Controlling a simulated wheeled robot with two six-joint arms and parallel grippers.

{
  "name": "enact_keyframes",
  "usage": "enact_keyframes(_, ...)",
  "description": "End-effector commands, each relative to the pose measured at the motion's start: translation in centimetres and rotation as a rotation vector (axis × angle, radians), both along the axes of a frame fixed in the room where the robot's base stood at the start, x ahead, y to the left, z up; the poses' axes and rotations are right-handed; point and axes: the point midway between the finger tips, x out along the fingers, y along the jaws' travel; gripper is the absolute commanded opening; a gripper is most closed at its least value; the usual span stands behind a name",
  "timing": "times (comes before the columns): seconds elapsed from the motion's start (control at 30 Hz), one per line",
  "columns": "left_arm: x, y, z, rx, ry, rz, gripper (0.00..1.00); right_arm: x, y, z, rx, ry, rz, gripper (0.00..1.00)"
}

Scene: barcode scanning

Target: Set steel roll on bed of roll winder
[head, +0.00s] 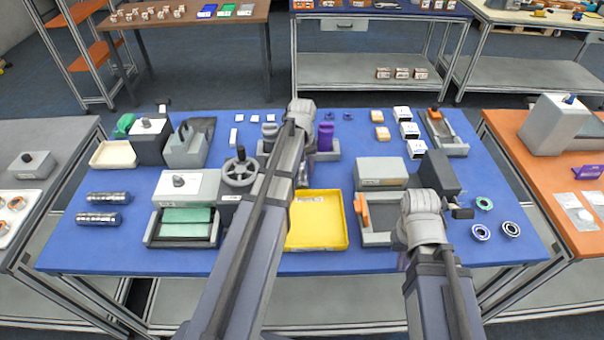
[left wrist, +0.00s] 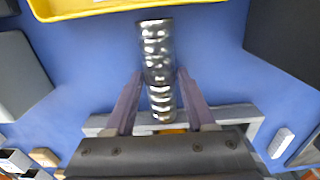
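My left gripper (left wrist: 160,78) is shut on a shiny steel roll (left wrist: 156,42), with a pale purple finger on each side.
Two steel roll-like cylinders (head: 109,197) lie at the left of the blue table (head: 130,255). A yellow tray (head: 345,246) lies between my arms. A handwheel machine (head: 240,171) stands left of my left arm, a grey box (head: 380,172) to the right. Several white boxes stand behind.

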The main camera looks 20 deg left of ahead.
Motion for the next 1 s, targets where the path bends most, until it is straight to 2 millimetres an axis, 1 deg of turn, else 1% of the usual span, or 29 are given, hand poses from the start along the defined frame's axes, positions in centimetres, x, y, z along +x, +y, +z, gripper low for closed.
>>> enact_keyframes(0.03, 0.00, 0.00, 0.00, 0.000, 0.000, 0.000, 0.48, 0.00, 0.00, 0.00, 0.000, 0.000, 0.000, 0.00)
enact_keyframes(0.07, 0.00, 0.00, 0.00, 0.000, 0.000, 0.000, 0.45, 0.00, 0.00, 0.00, 0.000, 0.000, 0.000, 0.00)
enact_keyframes(0.4, 0.01, 0.00, -0.01, 0.000, 0.000, 0.000, 0.06, 0.00, 0.00, -0.01, 0.000, 0.000, 0.000, 0.00)
enact_keyframes(0.47, 0.00, 0.00, -0.01, 0.000, 0.000, 0.000, 0.00, 0.00, 0.00, -0.01, 0.000, 0.000, 0.000, 0.00)
enact_keyframes(1.0, 0.00, 0.00, 0.03, 0.000, 0.000, 0.000, 0.00, 0.00, 0.00, 0.03, 0.000, 0.000, 0.000, 0.00)
